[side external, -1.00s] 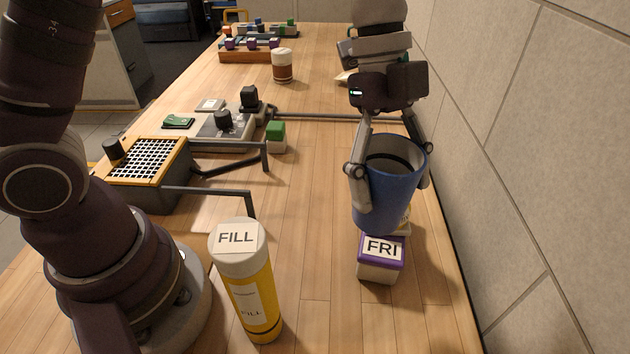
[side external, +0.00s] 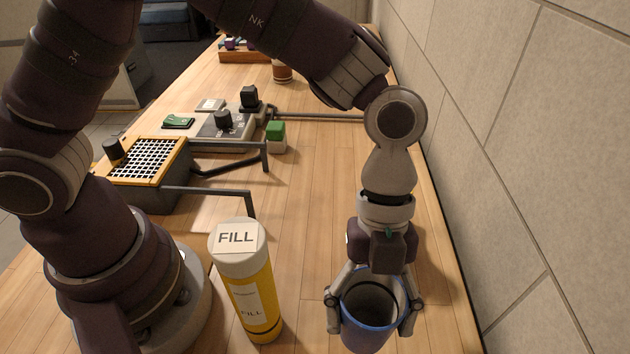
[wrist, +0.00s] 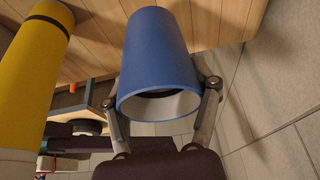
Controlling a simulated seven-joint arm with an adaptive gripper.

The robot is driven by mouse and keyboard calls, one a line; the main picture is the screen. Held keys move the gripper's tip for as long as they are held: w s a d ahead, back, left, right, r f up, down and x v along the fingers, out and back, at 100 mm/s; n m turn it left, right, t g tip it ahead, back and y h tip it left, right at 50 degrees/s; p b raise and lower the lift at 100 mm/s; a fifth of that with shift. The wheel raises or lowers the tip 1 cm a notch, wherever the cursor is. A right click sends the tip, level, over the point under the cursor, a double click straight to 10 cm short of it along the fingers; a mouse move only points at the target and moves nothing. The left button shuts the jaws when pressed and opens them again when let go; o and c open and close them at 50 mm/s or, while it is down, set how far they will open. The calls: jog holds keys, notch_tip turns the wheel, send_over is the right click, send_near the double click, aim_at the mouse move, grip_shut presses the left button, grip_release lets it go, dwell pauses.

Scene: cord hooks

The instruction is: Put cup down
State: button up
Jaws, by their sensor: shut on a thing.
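The blue cup (side external: 366,338) is at the bottom of the side external view, right of the yellow FILL canister. Its mouth faces up and shows an empty-looking, dark inside. My gripper (side external: 374,304) is shut on the cup, one finger on each side of it. In the wrist view the cup (wrist: 157,52) fills the middle, between the fingers of my gripper (wrist: 160,98). The cup's base is cut off in the side external view, so I cannot tell whether it touches the table.
The yellow FILL canister (side external: 252,295) stands left of the cup; it also shows in the wrist view (wrist: 35,70). An orange-topped grid box (side external: 150,160) with grey bars is further left. A green-topped block (side external: 276,136) stands behind. A tiled wall (side external: 540,150) bounds the right.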

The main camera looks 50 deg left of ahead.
aim_at(364, 338)
notch_tip(364, 338, down, 5)
jog(key=shift+f, duration=0.1)
jog(key=o, duration=1)
jog(key=shift+f, duration=0.1)
jog(key=w+a+r+n+t, duration=0.1)
jog(key=w+a+r+n, duration=0.15)
jog(key=r, duration=0.45)
jog(key=w+a+r+n+t, duration=0.1)
jog(key=a+r+n, duration=0.25)
jog(key=r, duration=0.35)
jog(key=s+a+r+n+t+y, duration=0.1)
jog(key=s+a+n+t, duration=0.1)
jog(key=a+n, duration=0.6)
jog(key=s+a+r+n+t+y, duration=0.2)
jog(key=a+n+t, duration=0.2)
jog(key=a+n, duration=0.4)
jog(key=n, duration=0.5)
jog(key=shift+a+t, duration=0.3)
jog(key=shift+t, duration=0.1)
